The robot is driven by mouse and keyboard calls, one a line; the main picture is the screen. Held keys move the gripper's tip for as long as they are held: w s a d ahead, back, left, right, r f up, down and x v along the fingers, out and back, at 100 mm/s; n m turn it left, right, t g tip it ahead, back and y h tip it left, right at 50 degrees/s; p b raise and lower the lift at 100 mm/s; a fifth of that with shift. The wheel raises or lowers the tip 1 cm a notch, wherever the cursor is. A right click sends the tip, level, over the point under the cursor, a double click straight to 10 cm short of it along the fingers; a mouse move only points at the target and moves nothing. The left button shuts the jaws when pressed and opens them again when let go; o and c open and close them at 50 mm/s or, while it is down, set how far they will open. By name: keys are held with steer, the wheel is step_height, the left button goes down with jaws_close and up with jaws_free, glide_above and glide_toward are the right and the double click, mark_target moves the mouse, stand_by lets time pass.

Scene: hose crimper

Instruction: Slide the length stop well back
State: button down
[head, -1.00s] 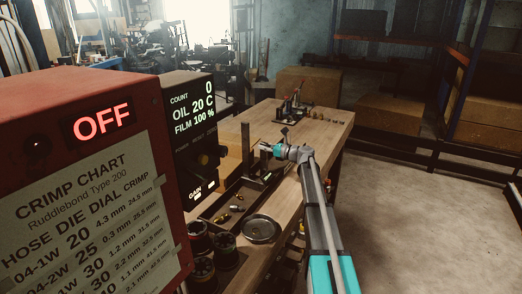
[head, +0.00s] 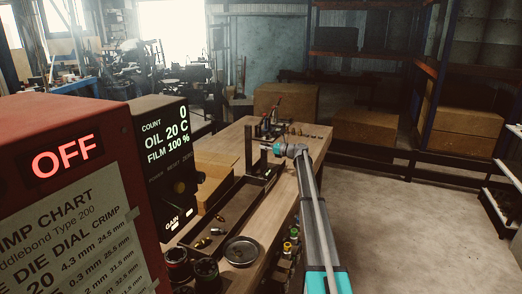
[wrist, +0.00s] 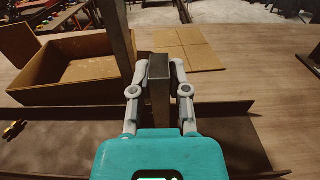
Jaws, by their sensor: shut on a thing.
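The length stop appears to be the dark grey upright block (wrist: 159,88) in the middle of the wrist view. My gripper (wrist: 159,70) has its two pale fingers closed on the left and right sides of this block. In the head view my gripper (head: 278,149) is beside a dark upright piece (head: 264,158) at the long dark tray on the bench. The block's foot is hidden behind the gripper body in the wrist view.
A tall thin post (head: 249,150) stands close left of the gripper. An open cardboard box (wrist: 75,68) lies beyond the dark tray (head: 226,205). A round metal dish (head: 241,251) and dies (head: 206,272) are nearer. Bare bench wood lies right of the tray.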

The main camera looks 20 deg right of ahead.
steer(key=c, duration=0.6)
jaws_free()
steer(key=v, duration=1.2)
steer(key=shift+r, duration=0.1)
stand_by(0.4)
